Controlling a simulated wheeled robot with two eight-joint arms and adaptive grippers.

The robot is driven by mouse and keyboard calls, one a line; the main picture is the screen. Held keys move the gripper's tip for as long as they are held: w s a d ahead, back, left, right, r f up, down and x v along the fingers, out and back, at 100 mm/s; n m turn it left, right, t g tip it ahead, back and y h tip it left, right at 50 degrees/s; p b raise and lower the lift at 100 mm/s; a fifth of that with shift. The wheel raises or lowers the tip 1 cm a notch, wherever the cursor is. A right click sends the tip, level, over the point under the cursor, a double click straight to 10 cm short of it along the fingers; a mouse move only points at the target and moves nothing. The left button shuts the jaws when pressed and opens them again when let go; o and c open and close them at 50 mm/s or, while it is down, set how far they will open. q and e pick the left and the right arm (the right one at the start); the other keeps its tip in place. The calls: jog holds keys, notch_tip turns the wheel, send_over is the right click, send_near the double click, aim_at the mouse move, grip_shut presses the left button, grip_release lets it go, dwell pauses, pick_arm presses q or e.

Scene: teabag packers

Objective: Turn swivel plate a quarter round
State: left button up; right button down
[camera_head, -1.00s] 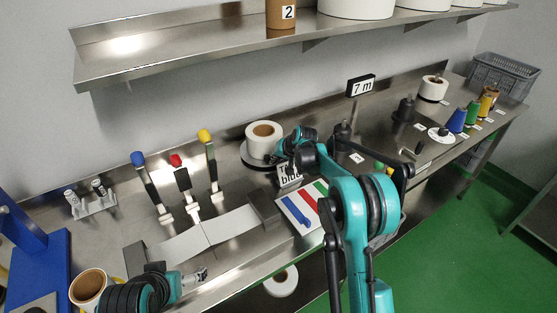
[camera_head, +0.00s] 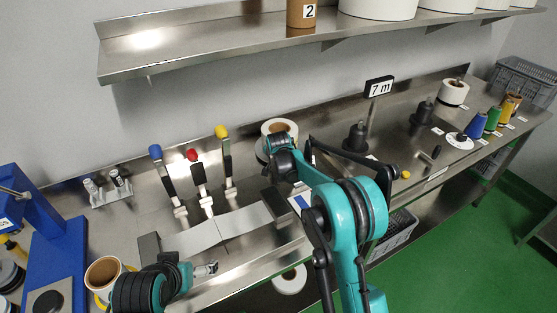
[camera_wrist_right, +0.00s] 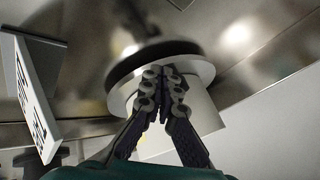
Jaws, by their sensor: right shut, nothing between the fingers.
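A white roll (camera_head: 279,127) with a brown core stands on a round plate (camera_head: 260,152), probably the swivel plate, near the back wall in the head view. My right arm covers much of both. In the right wrist view the white roll (camera_wrist_right: 205,108) and the plate's dark rim (camera_wrist_right: 150,60) lie behind my right gripper (camera_wrist_right: 163,72). Its fingers are shut with nothing between them, and their tips overlap the roll and plate; I cannot tell whether they touch. My left gripper (camera_head: 208,268) is low at the front left, away from the plate; its finger gap is unclear.
Levers with blue (camera_head: 155,151), red (camera_head: 192,155) and yellow (camera_head: 222,132) knobs stand left of the plate. A "7 m" sign (camera_head: 379,87), dark spindles (camera_head: 356,138) and coloured cones (camera_head: 477,125) are to the right. A steel shelf (camera_head: 200,52) hangs above.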

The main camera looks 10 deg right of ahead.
aim_at(259, 155)
jog(key=shift+w+a+m+h, duration=0.3)
jog(key=shift+a+m+h, duration=0.15)
jog(key=shift+a, duration=0.3)
jog(key=shift+w+a+p, duration=0.15)
jog(key=shift+w+a, duration=0.15)
jog(key=shift+a, duration=0.25)
jog(key=shift+w+a+p, duration=0.15)
jog(key=shift+w+a, duration=0.15)
jog(key=shift+a, duration=0.2)
jog(key=shift+w+a+p, duration=0.3)
jog(key=shift+w+a, duration=0.75)
jog(key=shift+a, duration=0.05)
